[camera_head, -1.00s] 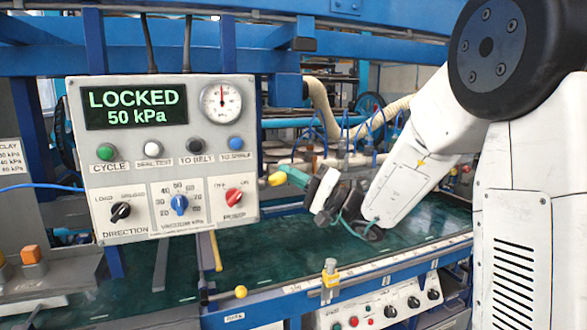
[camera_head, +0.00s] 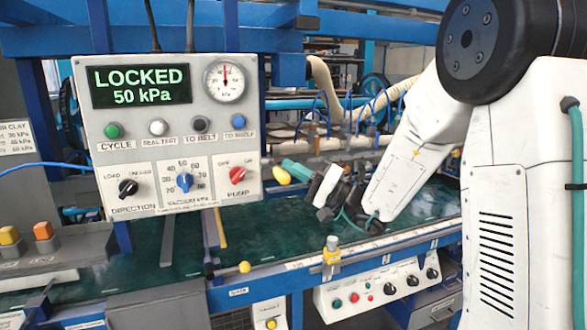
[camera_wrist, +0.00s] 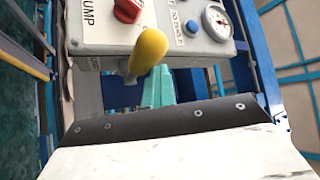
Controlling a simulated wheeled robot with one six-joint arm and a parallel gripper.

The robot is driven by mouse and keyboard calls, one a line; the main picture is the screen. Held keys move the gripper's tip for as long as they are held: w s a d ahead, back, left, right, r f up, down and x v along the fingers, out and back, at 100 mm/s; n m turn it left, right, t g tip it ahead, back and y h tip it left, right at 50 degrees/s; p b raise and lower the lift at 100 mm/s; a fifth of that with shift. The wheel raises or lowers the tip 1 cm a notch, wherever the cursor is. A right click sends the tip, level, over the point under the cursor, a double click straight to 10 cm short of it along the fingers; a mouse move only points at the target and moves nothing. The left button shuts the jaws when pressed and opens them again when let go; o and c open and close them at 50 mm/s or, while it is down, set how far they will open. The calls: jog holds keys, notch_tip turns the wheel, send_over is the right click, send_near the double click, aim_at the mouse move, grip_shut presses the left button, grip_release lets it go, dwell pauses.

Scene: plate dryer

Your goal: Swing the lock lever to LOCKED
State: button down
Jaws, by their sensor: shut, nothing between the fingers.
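The lock lever's yellow grip (camera_head: 281,175) sticks out at the lower right of the grey control panel (camera_head: 146,155). In the wrist view the yellow grip (camera_wrist: 148,50) is large, near the panel's lower edge, with a short metal shaft under it. The panel display (camera_head: 141,86) reads "LOCKED 50 kPa" in green. My gripper (camera_head: 294,168) has teal fingers that are shut and empty, just right of the grip. In the wrist view the teal fingers (camera_wrist: 158,88) lie close by the grip. I cannot tell whether they touch it.
The panel carries buttons, a direction knob (camera_head: 128,187), a blue vacuum knob (camera_head: 184,182), a red pump knob (camera_head: 238,174) and a gauge (camera_head: 226,81). A green bed (camera_head: 400,205) lies below. A lower control box (camera_head: 375,290) stands in front; blue beams (camera_head: 350,22) run overhead.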

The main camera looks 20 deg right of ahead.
jog(key=shift+s+f+h, duration=0.1)
jog(key=shift+f+h, duration=0.2)
jog(key=shift+f, duration=0.4)
notch_tip(320, 180, up, 4)
jog(key=d, duration=0.3)
jog(key=d+f, duration=0.5)
jog(key=f, duration=0.1)
jog(key=shift+w+d+f, duration=0.2)
jog(key=shift+d, duration=0.2)
